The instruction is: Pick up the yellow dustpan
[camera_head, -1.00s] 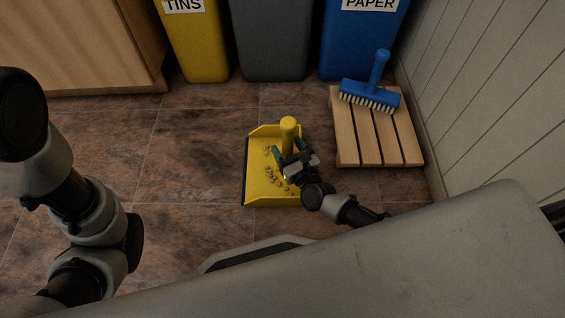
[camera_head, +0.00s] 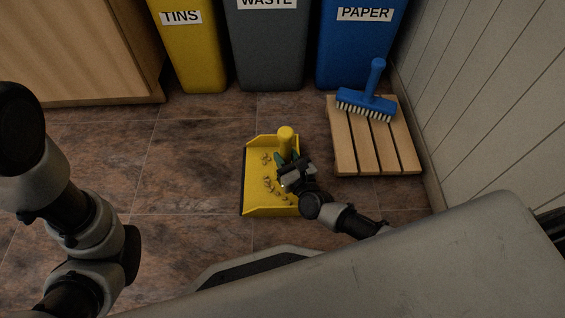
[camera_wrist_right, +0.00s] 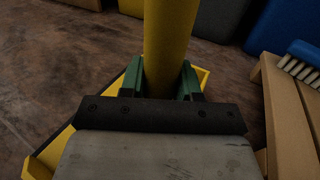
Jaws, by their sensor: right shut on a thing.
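The yellow dustpan (camera_head: 255,204) sits on the tiled floor in the middle of the head view, with several small crumbs (camera_head: 269,183) in its pan. Its thick yellow handle (camera_head: 286,136) stands upright at the right side. My right gripper (camera_head: 284,160) is shut on the handle. In the right wrist view the green fingers (camera_wrist_right: 160,82) are on both sides of the handle (camera_wrist_right: 168,45), and the pan (camera_wrist_right: 45,160) shows below, partly hidden by the gripper. My left arm is at the left of the head view; its gripper is out of view.
A wooden pallet (camera_head: 340,150) with a blue brush (camera_head: 366,103) on it lies to the right, by the wall. Yellow (camera_head: 195,60), grey (camera_head: 270,55) and blue (camera_head: 350,55) bins stand behind. A wooden cabinet (camera_head: 75,50) is at the back left. Floor left of the dustpan is clear.

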